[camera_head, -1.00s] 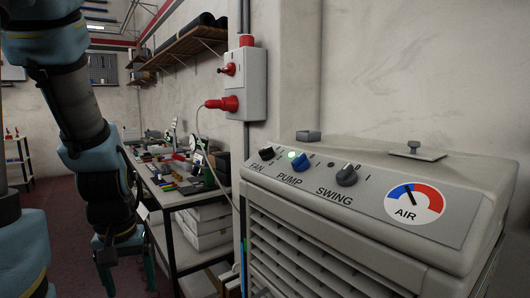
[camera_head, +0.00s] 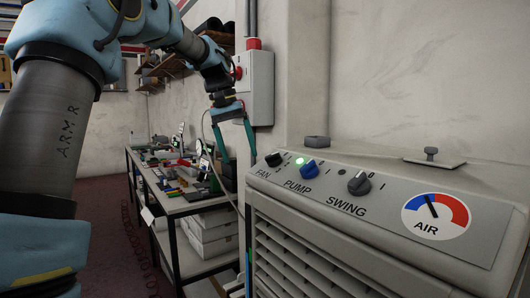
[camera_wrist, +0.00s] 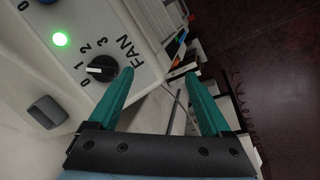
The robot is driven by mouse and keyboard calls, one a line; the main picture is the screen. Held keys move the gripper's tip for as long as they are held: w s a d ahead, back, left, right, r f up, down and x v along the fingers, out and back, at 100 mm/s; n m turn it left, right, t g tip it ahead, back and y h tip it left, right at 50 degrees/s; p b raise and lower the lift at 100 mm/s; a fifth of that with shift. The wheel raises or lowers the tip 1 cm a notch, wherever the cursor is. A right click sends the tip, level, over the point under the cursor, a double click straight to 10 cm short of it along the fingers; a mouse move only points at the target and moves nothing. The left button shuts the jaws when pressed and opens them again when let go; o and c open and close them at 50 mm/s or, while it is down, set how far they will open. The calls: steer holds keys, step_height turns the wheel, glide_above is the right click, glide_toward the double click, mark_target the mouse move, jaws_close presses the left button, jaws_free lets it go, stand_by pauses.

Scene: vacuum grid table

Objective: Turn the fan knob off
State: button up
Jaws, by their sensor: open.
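The fan knob (camera_head: 273,159) is a black dial at the left end of the cooler's sloped panel (camera_head: 300,190). In the wrist view the knob (camera_wrist: 101,68) sits left of the fingers, beside the FAN label and the marks 0, 1, 2, 3. Its white line appears to point toward 1. My gripper (camera_head: 237,158) has two teal fingers and hangs just left of the panel, pointing down. In the wrist view my gripper (camera_wrist: 160,73) is open and empty. Its left fingertip is close to the knob and label; whether it touches the panel I cannot tell.
A blue pump knob (camera_head: 309,169), a lit green light (camera_head: 300,161) and a dark swing knob (camera_head: 359,184) are on the same panel. A grey switch box (camera_head: 260,85) is on the wall behind my gripper. A cluttered bench (camera_head: 180,190) stands left of the cooler.

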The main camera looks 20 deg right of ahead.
mark_target(270, 155)
steer(key=d+r+m+g+h, duration=0.1)
steer(key=d+r, duration=0.4)
steer(key=r, duration=0.4)
steer(key=x, duration=1)
steer(key=shift+s+a+f, duration=0.1)
steer(key=shift+s+f, duration=0.05)
steer(key=shift+s, duration=0.3)
jaws_close()
